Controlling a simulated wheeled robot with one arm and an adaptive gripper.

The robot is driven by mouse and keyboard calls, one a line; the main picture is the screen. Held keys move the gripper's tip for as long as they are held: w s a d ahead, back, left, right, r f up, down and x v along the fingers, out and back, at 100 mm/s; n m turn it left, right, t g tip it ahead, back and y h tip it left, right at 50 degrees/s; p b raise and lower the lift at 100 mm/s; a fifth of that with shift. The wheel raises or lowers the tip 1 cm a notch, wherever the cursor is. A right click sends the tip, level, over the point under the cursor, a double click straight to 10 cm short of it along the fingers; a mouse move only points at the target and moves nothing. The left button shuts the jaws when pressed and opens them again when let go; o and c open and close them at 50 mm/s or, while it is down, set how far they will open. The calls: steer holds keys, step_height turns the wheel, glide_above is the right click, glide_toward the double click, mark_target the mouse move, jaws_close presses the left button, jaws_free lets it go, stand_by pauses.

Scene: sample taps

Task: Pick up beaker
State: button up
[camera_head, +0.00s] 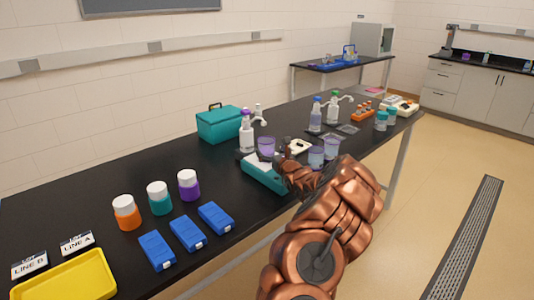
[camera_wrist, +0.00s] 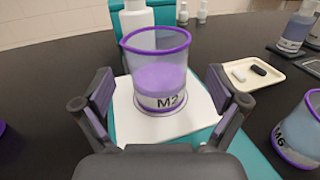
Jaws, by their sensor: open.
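A clear beaker (camera_wrist: 158,75) with a purple rim, purple liquid and a label "M2" stands upright on a white square plate (camera_wrist: 190,122) over a teal base in the wrist view. It also shows in the head view (camera_head: 266,147). My gripper (camera_wrist: 160,95) is open, with one finger on each side of the beaker and gaps between. In the head view my copper-coloured arm reaches over the table and hides most of the gripper.
A second beaker (camera_wrist: 300,130), labelled on its side, stands close to the right of my gripper. A white bottle (camera_head: 247,133) stands just behind the beaker. A small cream tray (camera_wrist: 250,72) lies to the right. Blue boxes (camera_head: 187,233) and lidded jars (camera_head: 160,198) are at the left.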

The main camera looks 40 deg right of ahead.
steer(key=shift+p+x, duration=0.75)
steer(key=shift+x, duration=1.4)
steer(key=shift+a+f, duration=0.1)
steer(key=shift+f, duration=0.05)
steer(key=shift+c, duration=0.2)
steer(key=c, duration=1.3)
